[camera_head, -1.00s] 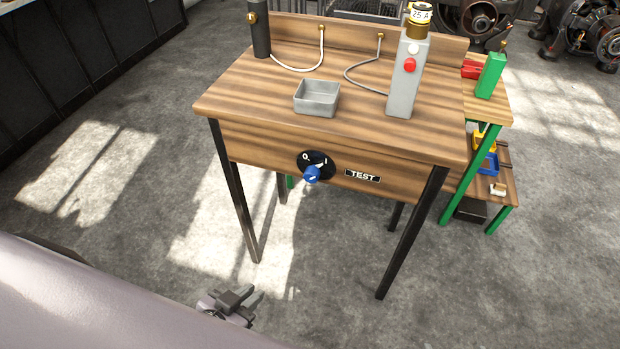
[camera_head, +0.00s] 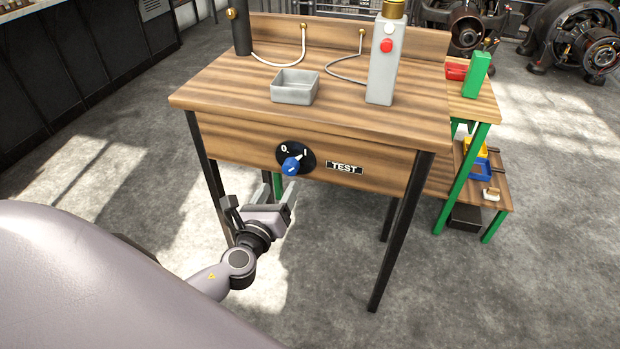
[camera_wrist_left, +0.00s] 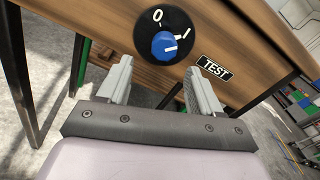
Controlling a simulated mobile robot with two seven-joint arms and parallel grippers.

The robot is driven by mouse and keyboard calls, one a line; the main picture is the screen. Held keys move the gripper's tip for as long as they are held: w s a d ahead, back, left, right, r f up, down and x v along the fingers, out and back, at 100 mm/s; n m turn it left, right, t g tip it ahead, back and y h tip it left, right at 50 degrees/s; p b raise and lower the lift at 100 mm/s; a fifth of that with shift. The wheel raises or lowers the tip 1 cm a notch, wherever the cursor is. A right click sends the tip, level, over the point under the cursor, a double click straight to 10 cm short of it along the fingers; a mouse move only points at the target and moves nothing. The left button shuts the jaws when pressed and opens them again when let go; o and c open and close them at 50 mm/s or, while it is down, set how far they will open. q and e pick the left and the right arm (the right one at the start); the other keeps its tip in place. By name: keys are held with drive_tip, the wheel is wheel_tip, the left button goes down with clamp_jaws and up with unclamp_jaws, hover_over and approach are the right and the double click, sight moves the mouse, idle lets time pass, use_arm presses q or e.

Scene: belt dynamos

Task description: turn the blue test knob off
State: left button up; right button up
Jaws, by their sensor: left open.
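The blue test knob (camera_head: 291,166) sits on a round black dial (camera_head: 305,155) on the front board of the wooden bench, left of the TEST label (camera_head: 344,167). In the left wrist view the knob (camera_wrist_left: 164,45) shows a white mark on its right side, nearer the "I" than the "0". My left gripper (camera_head: 259,198) is open and empty, below and a little left of the knob. In the left wrist view the knob appears between and beyond the spread fingertips (camera_wrist_left: 165,63), not visibly touched. My right gripper is not in view.
On the bench top (camera_head: 230,92) are a grey tray (camera_head: 295,91), a grey post with a red button (camera_head: 383,60), a black cylinder (camera_head: 239,28) and cables. A green-legged side table (camera_head: 480,108) stands right. The floor before the bench is open; black bench legs flank the gripper.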

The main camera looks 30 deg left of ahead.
sight(289, 171)
use_arm(q)
drive_tip(key=shift+m+t, duration=0.3)
drive_tip(key=shift+m, duration=0.2)
drive_tip(key=shift+r+x, duration=0.2)
drive_tip(key=shift+x, duration=3.6)
drive_tip(key=shift+d, duration=0.15)
drive_tip(key=c, duration=1.1)
